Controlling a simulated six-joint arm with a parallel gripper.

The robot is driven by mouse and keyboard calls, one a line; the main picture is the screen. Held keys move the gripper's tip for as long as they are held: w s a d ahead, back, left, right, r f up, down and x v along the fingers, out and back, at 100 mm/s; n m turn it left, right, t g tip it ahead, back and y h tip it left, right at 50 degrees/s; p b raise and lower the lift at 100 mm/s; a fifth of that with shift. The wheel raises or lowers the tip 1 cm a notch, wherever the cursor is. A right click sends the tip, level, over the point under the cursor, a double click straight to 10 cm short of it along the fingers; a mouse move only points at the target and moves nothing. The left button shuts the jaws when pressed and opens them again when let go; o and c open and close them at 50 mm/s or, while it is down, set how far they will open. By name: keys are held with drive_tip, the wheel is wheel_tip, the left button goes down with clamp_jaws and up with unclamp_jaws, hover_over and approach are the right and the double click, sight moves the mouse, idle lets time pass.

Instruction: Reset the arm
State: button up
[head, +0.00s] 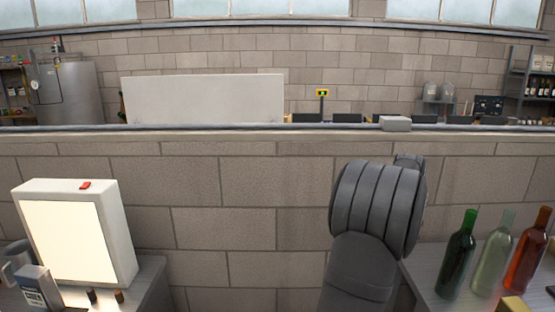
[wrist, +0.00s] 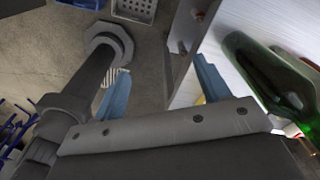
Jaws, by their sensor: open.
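My gripper (wrist: 163,88) shows in the wrist view as two blue fingers set wide apart on a grey palm. It is open, with nothing between the fingers but floor and the edge of a table. In the head view my grey arm rises at right of centre, and the gripper is hidden there. A green bottle (wrist: 268,78) is close to the right of the right finger in the wrist view. I cannot tell whether they touch.
A dark green bottle (head: 460,255), a pale bottle (head: 492,265) and an amber bottle (head: 527,262) stand on the right table (head: 428,276). A lit panel box (head: 128,232), a jug (head: 13,262) and a labelled box (head: 38,290) stand at left.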

drive_tip(key=w+a+n, duration=0.1)
drive_tip(key=w+a, duration=0.5)
drive_tip(key=a, duration=0.4)
drive_tip(key=shift+a+f+n, duration=0.3)
drive_tip(key=shift+a+n, duration=0.05)
drive_tip(key=shift+n, duration=0.05)
drive_tip(key=shift+o, duration=0.2)
drive_tip(key=shift+w, duration=0.1)
